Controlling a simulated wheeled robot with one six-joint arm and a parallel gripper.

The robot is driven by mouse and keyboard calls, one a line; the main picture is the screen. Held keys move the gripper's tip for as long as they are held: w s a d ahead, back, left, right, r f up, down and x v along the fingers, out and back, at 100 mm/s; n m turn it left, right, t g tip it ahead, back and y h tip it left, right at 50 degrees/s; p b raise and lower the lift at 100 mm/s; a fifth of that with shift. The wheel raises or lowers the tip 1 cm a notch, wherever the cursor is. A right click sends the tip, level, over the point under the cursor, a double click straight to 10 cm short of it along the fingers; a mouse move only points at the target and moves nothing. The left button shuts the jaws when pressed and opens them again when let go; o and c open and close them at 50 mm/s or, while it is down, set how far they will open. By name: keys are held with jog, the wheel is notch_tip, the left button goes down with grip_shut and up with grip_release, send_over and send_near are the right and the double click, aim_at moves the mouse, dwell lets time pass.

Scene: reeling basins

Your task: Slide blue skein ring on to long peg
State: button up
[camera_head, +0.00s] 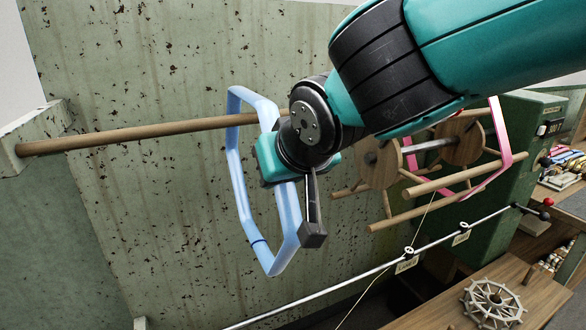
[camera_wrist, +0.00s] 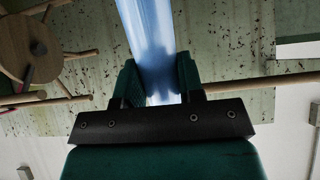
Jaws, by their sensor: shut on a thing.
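The blue skein ring (camera_head: 238,185) is an angular loop hanging upright in the head view. My gripper (camera_head: 284,178) is shut on its right strand, and that strand (camera_wrist: 146,35) runs up between the fingers (camera_wrist: 160,85) in the wrist view. The long peg (camera_head: 130,138) is a wooden rod reaching right from a pale block on the wall. In the head view its right end crosses the ring's upper part, close to my gripper. In the wrist view the peg (camera_wrist: 265,82) comes in from the right to the right finger. I cannot tell whether its tip is inside the loop.
A wooden reel (camera_head: 378,163) with a pink skein ring (camera_head: 503,140) stands right of my gripper, on a green machine (camera_head: 515,165). A metal rail (camera_head: 370,272) runs below the ring. A wooden bench (camera_head: 540,295) holds a spoked wheel (camera_head: 492,302). The speckled wall (camera_head: 130,210) fills the left.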

jog(key=shift+s+a, duration=0.25)
jog(key=shift+a, duration=0.45)
jog(key=shift+s+a, duration=0.3)
jog(key=shift+a, duration=0.45)
jog(key=shift+s+a, duration=0.25)
jog(key=shift+a, duration=0.55)
jog(key=a, duration=0.1)
jog(key=s+a, duration=0.1)
jog(key=a, duration=0.1)
jog(key=shift+s+a, duration=0.15)
jog(key=shift+a, duration=0.1)
jog(key=shift+f+b, duration=0.5)
jog(key=shift+f, duration=0.3)
jog(key=o, duration=1.3)
jog(key=shift+o, duration=0.2)
